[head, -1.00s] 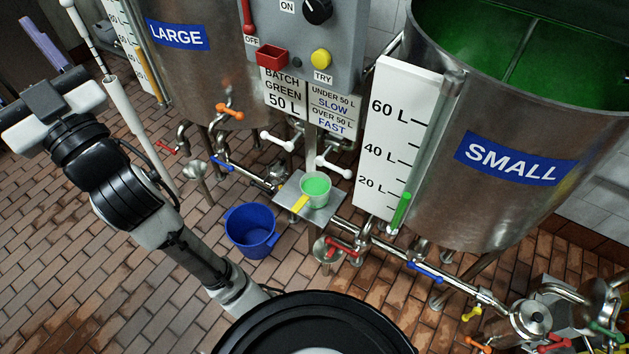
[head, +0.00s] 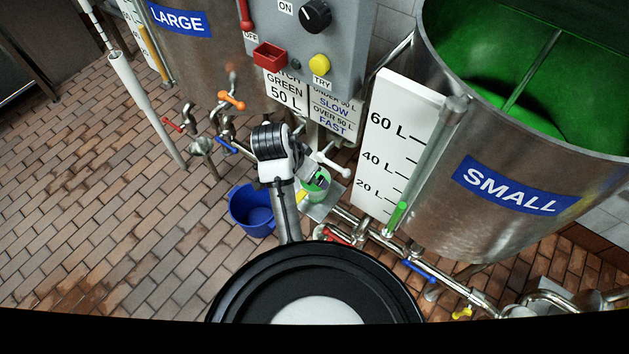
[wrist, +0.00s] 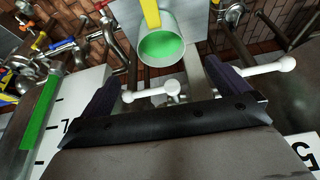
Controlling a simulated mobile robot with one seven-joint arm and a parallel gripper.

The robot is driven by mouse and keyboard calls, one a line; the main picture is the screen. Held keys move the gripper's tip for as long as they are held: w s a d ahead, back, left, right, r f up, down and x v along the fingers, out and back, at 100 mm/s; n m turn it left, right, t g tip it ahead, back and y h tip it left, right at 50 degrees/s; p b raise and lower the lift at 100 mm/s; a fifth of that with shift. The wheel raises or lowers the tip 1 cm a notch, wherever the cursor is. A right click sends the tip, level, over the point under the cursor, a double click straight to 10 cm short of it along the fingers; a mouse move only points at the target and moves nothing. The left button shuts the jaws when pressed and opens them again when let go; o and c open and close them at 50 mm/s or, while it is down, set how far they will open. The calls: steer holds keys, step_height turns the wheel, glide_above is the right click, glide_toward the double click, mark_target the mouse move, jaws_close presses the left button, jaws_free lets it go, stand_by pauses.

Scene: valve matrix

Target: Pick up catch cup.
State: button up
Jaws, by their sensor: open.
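The catch cup (head: 316,190) is a pale cup with green liquid and a yellow handle (head: 301,196). It stands on a small metal plate (head: 322,211) below the grey control box, partly hidden by my arm's end. In the wrist view the cup (wrist: 163,47) is upper centre, with its yellow handle (wrist: 151,14) pointing to the top edge. My gripper (wrist: 166,72) is open, its dark fingers spread left and right. The cup appears just beyond the fingertips, near the middle of the gap. No grip on it shows.
A white valve handle (wrist: 258,69) runs close to the fingers. The SMALL tank (head: 480,200) with its level board (head: 392,140) stands right of the cup. A blue bucket (head: 252,210) is on the floor to the left. Pipes with coloured valve levers run below.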

steer(key=b+x, duration=0.2)
steer(key=x, duration=0.4)
steer(key=shift+w+f+b, duration=0.2)
steer(key=shift+f+b, duration=0.15)
steer(key=shift+p+x, duration=0.7)
steer(key=shift+x, duration=2.55)
steer(key=c, duration=1.2)
